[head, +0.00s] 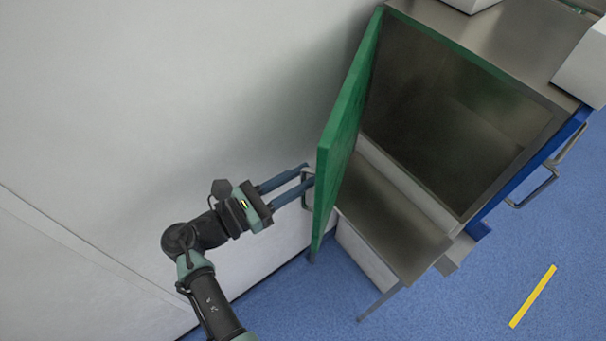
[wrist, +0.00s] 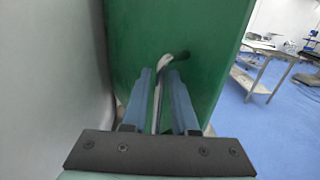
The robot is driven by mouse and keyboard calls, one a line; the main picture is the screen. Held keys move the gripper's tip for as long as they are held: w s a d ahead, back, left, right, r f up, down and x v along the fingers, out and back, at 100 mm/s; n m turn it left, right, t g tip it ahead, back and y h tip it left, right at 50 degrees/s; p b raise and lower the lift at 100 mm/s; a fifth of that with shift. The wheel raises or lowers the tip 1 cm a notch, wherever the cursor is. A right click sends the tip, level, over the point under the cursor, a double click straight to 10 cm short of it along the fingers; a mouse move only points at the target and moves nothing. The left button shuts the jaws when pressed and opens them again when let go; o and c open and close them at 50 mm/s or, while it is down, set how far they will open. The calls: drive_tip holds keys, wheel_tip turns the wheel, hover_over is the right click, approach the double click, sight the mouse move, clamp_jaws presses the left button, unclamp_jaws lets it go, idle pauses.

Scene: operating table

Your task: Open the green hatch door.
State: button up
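The green hatch door (head: 343,130) stands swung wide open, away from the dark metal compartment (head: 450,110), whose inside shows. In the wrist view the door's green face (wrist: 185,30) fills the middle. A metal handle (head: 306,190) sits on the door's outer face; it also shows in the wrist view (wrist: 161,68). My gripper (head: 307,176) is at the handle on the door's left side. Its two blue fingers are apart, with a gap between them, and the handle bar runs between them in the wrist view (wrist: 160,76). Whether a finger touches the handle is unclear.
A pale wall (head: 150,90) stands close to the left of my arm and the door. A metal shelf (head: 390,225) juts out below the compartment opening. Blue floor (head: 450,310) with a yellow strip (head: 533,296) is clear at lower right.

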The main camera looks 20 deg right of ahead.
drive_tip(key=b+v, duration=0.3)
drive_tip(key=v, duration=0.9)
